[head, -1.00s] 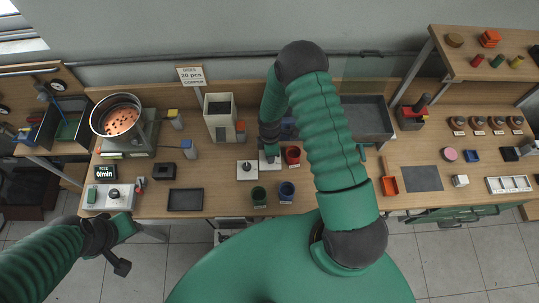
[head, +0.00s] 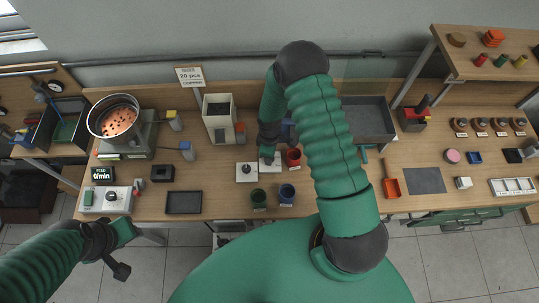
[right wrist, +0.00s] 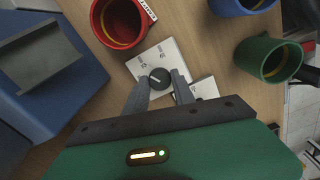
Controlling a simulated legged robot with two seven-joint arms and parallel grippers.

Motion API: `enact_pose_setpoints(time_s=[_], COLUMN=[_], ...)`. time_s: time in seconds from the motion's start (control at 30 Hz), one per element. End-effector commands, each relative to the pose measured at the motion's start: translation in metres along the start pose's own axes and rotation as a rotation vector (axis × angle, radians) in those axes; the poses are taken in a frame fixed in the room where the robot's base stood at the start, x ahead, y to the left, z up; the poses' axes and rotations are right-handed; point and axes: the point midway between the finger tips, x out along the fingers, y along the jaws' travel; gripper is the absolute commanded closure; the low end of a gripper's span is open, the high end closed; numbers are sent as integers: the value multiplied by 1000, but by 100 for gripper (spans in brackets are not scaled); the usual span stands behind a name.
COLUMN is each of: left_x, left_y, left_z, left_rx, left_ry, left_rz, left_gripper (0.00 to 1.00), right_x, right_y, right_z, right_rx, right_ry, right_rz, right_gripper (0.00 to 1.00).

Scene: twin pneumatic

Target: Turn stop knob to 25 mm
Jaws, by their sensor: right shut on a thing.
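The stop knob (right wrist: 160,78) is a round black knob with a pale pointer line, on a white plate (right wrist: 146,62) with printed marks too small to read. My right gripper (right wrist: 161,88) is shut on the knob, one finger on each side, in the right wrist view. In the head view my right gripper (head: 268,157) is low over the right one of two white plates (head: 277,160); the knob is hidden there. The left plate (head: 240,178) carries another dark knob. My left gripper (head: 122,232) hangs in front of the bench at the left, holding nothing visible; its fingers are unclear.
A red cup (head: 293,158) stands close right of the gripped knob. A green cup (head: 259,198) and a blue cup (head: 287,193) stand nearer the front edge. A black tray (head: 184,202) and a bowl feeder (head: 115,118) are at the left. A grey bin (head: 368,120) is behind my right arm.

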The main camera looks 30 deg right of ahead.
Motion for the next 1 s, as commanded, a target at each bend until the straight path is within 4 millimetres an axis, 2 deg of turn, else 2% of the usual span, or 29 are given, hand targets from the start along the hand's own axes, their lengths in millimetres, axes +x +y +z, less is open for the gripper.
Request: enact_pose_setpoints(time_s=[0.17,0.2,0.37,0.63,0.73,0.87,1.0], left_x=[0,0,0,0,2,8,16], left_y=[0,0,0,0,0,0,0], left_z=[0,0,0,0,0,2,4], left_rx=[0,0,0,0,0,0,0], left_ry=[0,0,0,0,0,0,0], left_rz=[0,0,0,0,0,0,0], left_gripper=[64,64,64,64,64,64,64], right_x=[-1,-1,0,-1,-7,-31,-72], right_y=[2,2,1,0,1,2,3], right_z=[0,0,0,0,0,-1,-1], right_rx=[0,0,-1,-1,-1,-1,0], right_ry=[2,2,2,1,1,4,5], right_rz=[4,4,3,1,2,5,7], right_gripper=[100,68,48,48,48,48,48])
